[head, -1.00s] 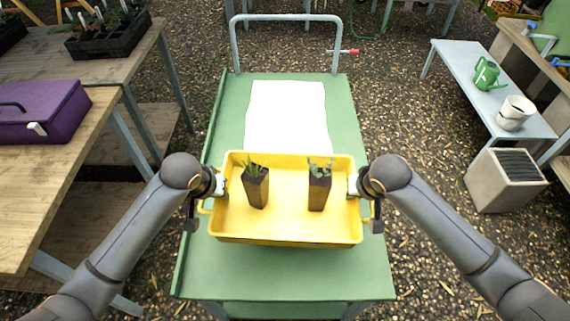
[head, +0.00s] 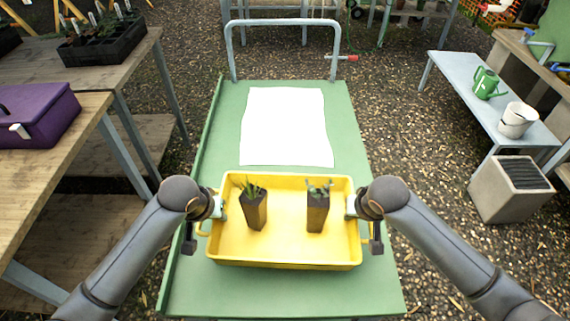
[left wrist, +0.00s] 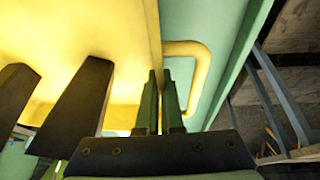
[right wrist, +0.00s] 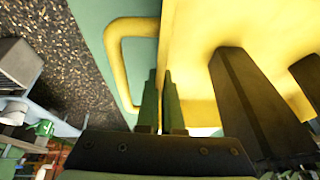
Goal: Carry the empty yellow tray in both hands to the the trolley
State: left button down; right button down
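The yellow tray (head: 285,247) is level over the near half of the green trolley top (head: 210,285); I cannot tell whether it touches it. The tray is not empty: two dark square tubes with green seedlings stand in it, a left tube (head: 255,212) and a right tube (head: 317,213). My left gripper (head: 220,204) is shut on the tray's left wall, and its fingers straddle the wall in the left wrist view (left wrist: 160,105). My right gripper (head: 351,204) is shut on the right wall, also seen in the right wrist view (right wrist: 160,105).
A white sheet (head: 285,125) lies flat on the trolley beyond the tray. The trolley's grey handle (head: 283,23) stands at its far end. A wooden bench with a purple box (head: 38,115) is at left. A grey bench (head: 475,90) and a planter (head: 510,190) are at right.

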aim_at(222, 226)
pick_arm(q)
jog(key=shift+a+f, duration=0.1)
pick_arm(e)
jog(key=shift+d+f, duration=0.1)
jog(key=shift+f, duration=0.05)
